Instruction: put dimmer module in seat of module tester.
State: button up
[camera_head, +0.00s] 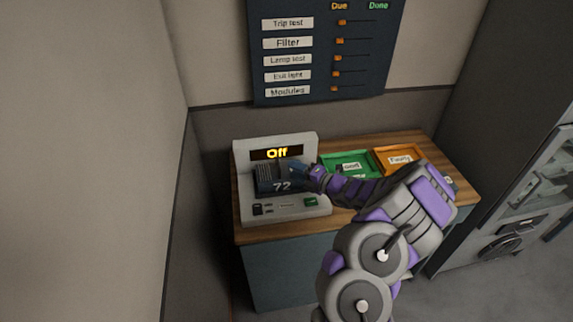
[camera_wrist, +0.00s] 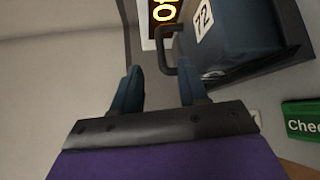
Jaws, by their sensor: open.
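The dimmer module (camera_head: 279,182) is a dark blue block with a ribbed top and a label reading 72. It sits in the seat area of the grey module tester (camera_head: 245,205), whose display reads Off. In the wrist view the module (camera_wrist: 235,30) is at the upper right, with a dark handle on its left side. My gripper (camera_head: 300,170) is at the module's right side in the head view. In the wrist view my gripper (camera_wrist: 160,85) has its two fingers apart with nothing between them. I cannot tell whether the module is fully down in the seat.
A green tray (camera_head: 328,160) and an orange tray (camera_head: 417,153) labelled Faulty stand on the wooden counter (camera_head: 285,232) right of the tester. A green button marked Chec (camera_wrist: 303,122) shows in the wrist view. A board of sliders (camera_head: 328,50) hangs on the wall above.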

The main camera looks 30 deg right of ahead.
jog(key=f+p+v, duration=0.1)
jog(key=v, duration=0.5)
jog(key=s+a+r+n+g+y, duration=0.1)
jog(key=a+r+n+g+y, duration=0.2)
jog(key=a+r+n, duration=0.55)
jog(key=a+r+n+g+y, duration=0.3)
jog(key=a+r+n, duration=0.25)
jog(key=a, duration=0.55)
jog(key=s+a+r+n+g, duration=0.2)
jog(key=s+a+n+g, duration=0.2)
jog(key=s+a+n, duration=0.25)
jog(key=s+a+r+n+g, duration=0.3)
jog(key=s+a+n, duration=0.3)
jog(key=a+n, duration=0.1)
jog(key=s+a+n+g+h, duration=0.2)
jog(key=s+n+g+h, duration=0.3)
jog(key=s+n, duration=0.65)
jog(key=s+d+f+n+t+h, duration=0.1)
jog(key=s+d+n+h, duration=0.7)
jog(key=s, duration=0.6)
jog(key=shift+d, duration=1.25)
jog(key=shift+c, duration=0.4)
